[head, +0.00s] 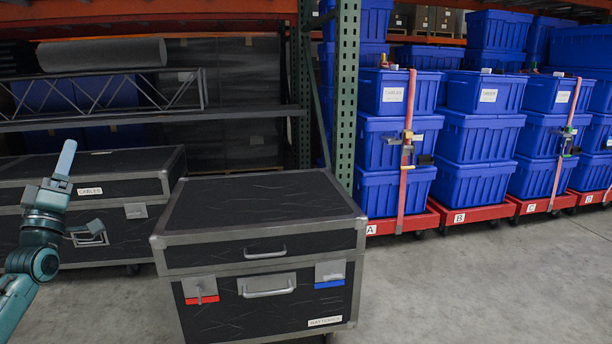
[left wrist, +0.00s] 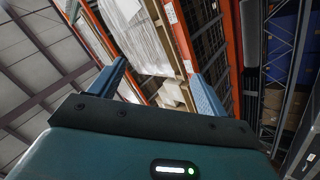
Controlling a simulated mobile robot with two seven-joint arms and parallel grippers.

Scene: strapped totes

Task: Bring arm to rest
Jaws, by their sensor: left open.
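My left arm comes in at the left edge of the head view, and its gripper (head: 65,162) points upward in front of a long black case. In the left wrist view the left gripper (left wrist: 155,88) has its two blue-grey fingers spread apart, with nothing between them. It is open and empty, and its camera looks up toward the roof and high racking. My right gripper is in neither view.
A black case with a red and a blue latch tag (head: 262,213) stands close in front. A long case labelled CABLES (head: 120,163) lies behind my left arm. Strapped blue totes (head: 395,140) stand on red dollies (head: 460,216) at right. Floor at lower right is clear.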

